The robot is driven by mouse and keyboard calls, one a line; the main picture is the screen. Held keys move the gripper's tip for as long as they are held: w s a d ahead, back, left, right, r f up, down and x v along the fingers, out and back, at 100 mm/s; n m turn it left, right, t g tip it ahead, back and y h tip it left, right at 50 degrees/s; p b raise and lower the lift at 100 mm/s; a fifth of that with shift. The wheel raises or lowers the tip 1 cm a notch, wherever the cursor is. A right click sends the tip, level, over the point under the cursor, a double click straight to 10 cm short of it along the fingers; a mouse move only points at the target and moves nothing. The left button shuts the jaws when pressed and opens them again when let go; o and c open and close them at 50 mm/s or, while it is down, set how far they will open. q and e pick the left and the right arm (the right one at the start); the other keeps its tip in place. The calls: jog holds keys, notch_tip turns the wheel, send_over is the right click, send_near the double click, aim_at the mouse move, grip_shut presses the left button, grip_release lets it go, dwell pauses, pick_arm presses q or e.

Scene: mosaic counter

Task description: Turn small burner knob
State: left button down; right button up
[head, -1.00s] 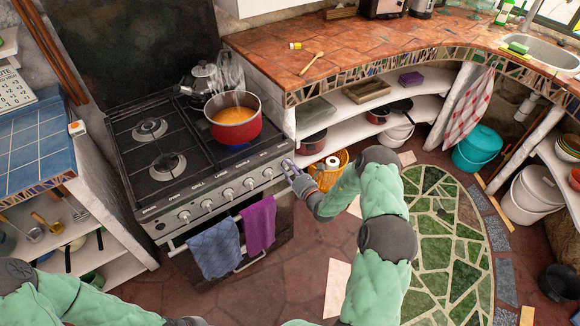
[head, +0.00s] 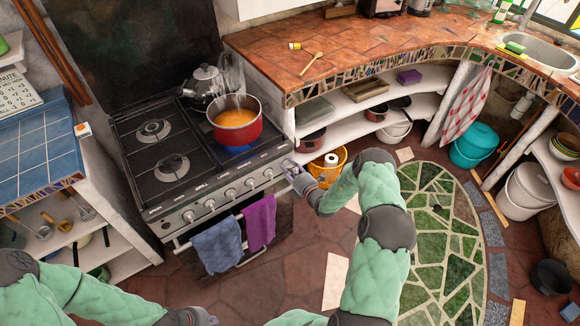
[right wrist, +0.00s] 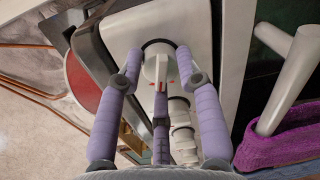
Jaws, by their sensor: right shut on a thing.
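The stove (head: 160,203) has a row of silver knobs along its front panel. The rightmost knob, the small burner knob (right wrist: 156,68), is pale with red marks beside it in the right wrist view. My right gripper (head: 290,168) is at this knob at the panel's right end. Its lilac fingers (right wrist: 158,62) are closed around the knob's sides. In the head view the gripper mostly covers that knob. My left gripper (head: 203,317) is low at the bottom edge, away from the stove; its fingers are not clear.
A red pot (head: 236,126) of orange soup steams on the right burners, with a blue patch under it. A kettle (head: 203,84) stands behind. Blue (head: 217,246) and purple (head: 259,222) towels hang on the oven rail below the knobs. A yellow basket (head: 328,167) stands right of the stove.

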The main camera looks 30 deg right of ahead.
jog(key=shift+s+a+f+m+y+p, duration=0.15)
jog(key=shift+m+y+p, duration=0.25)
jog(key=shift+m, duration=3)
jog(key=shift+w+a+f+m+y+p, duration=0.1)
jog(key=shift+m+y+p, duration=0.25)
jog(key=shift+m, duration=3.05)
jog(key=shift+r, duration=0.1)
jog(key=o, duration=1.1)
jog(key=shift+r, duration=0.1)
jog(key=shift+o, duration=0.2)
jog(key=shift+d, duration=0.25)
